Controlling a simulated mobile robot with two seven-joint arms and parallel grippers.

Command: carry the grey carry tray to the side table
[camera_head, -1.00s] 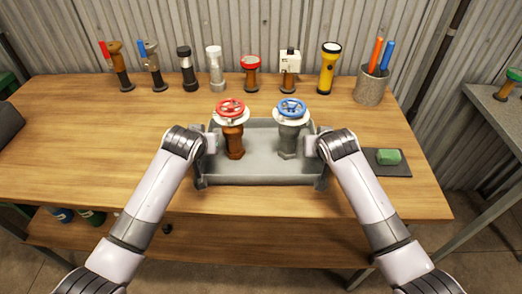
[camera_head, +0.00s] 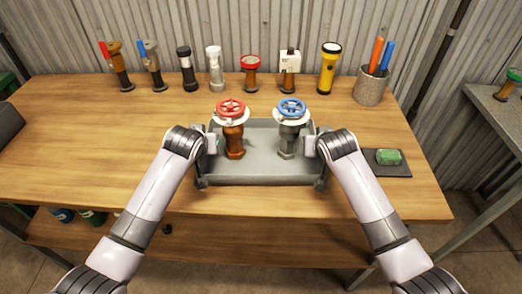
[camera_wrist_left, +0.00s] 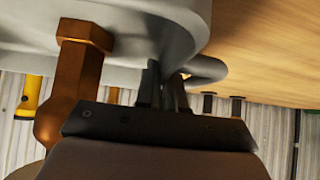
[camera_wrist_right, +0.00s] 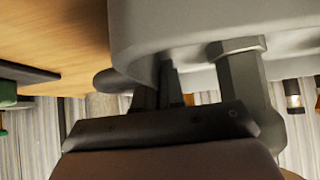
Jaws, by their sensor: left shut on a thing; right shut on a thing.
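The grey carry tray (camera_head: 262,179) is at the front middle of the wooden workbench, level; I cannot tell whether it touches the bench top. A brown valve with a red handwheel (camera_head: 231,108) stands upright in its left half. A grey valve with a blue handwheel (camera_head: 291,107) stands upright in its right half. My left gripper (camera_head: 209,144) is shut on the tray's left end, by the handle (camera_wrist_left: 207,70). My right gripper (camera_head: 313,146) is shut on its right end, by the other handle (camera_wrist_right: 115,80). The fingertips are partly hidden.
Several valves and torches, including a yellow torch (camera_head: 328,68), line the bench's back. A tool cup (camera_head: 371,85) stands back right. A green block (camera_head: 388,157) lies on a dark mat right of the tray. A grey table (camera_head: 490,115) stands far right, across a floor gap.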

